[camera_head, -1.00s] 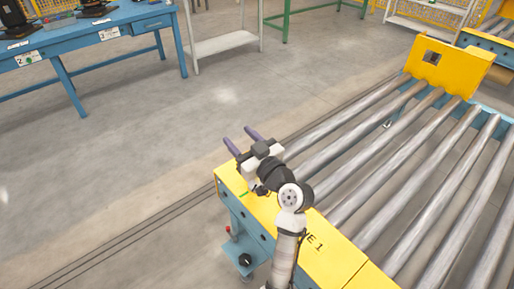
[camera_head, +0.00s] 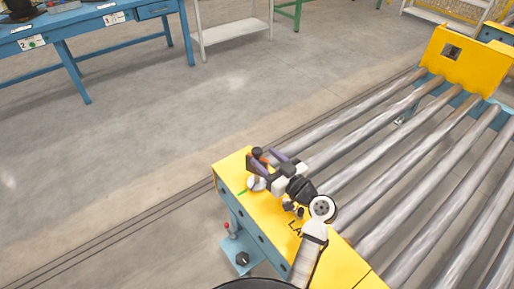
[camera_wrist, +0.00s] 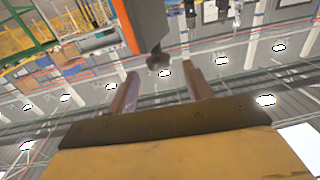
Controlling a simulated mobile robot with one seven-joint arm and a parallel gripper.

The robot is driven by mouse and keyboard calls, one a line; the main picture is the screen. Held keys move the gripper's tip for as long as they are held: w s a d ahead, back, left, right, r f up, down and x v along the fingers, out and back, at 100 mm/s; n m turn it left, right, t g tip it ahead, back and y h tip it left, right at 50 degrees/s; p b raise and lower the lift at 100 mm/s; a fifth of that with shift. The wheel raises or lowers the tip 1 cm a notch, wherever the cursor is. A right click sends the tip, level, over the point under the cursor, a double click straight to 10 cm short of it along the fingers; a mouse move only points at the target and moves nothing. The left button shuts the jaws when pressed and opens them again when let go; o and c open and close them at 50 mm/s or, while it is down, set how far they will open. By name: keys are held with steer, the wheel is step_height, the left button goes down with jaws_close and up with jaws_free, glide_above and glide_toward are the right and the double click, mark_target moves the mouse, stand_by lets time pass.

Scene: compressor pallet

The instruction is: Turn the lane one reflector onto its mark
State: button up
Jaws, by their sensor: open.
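My gripper (camera_head: 263,158) is over the near left end of the yellow LANE 1 plate (camera_head: 233,165). Its two purple fingers are apart, and they also show in the wrist view (camera_wrist: 160,92). A small black and orange piece (camera_head: 258,154), which looks like the reflector, shows at the fingers in the head view. A pale round part (camera_head: 256,183) shows just below it. Whether the fingers touch it I cannot tell. A short green mark (camera_head: 242,192) lies on the plate beside it. In the wrist view a grey and orange block with a dark knob (camera_wrist: 158,61) shows beyond the fingers.
Metal rollers (camera_head: 375,135) run from the yellow plate to a yellow end plate (camera_head: 468,55) at the back right. A blue table (camera_head: 110,22) stands at the back left. Open floor (camera_head: 120,145) lies left of the conveyor.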

mark_target(257, 150)
steer(key=shift+p+x, duration=0.3)
steer(key=shift+x, duration=2.05)
steer(key=c, duration=0.9)
steer(key=shift+f+m+t+h+b, duration=0.15)
steer(key=shift+m+t+h+b, duration=0.45)
steer(key=shift+h, duration=0.2)
steer(key=shift+m+t+h, duration=0.3)
steer(key=shift+m+h, duration=0.1)
steer(key=shift+h, duration=0.1)
steer(key=m+h, duration=0.1)
steer(key=m+t+h+p, duration=0.1)
steer(key=h, duration=0.1)
steer(key=shift+r+t, duration=0.3)
steer(key=shift+d+f+m+h+p, duration=0.1)
steer(key=shift+m+h+p, duration=0.3)
steer(key=shift+m+h, duration=0.3)
steer(key=shift+h, duration=0.3)
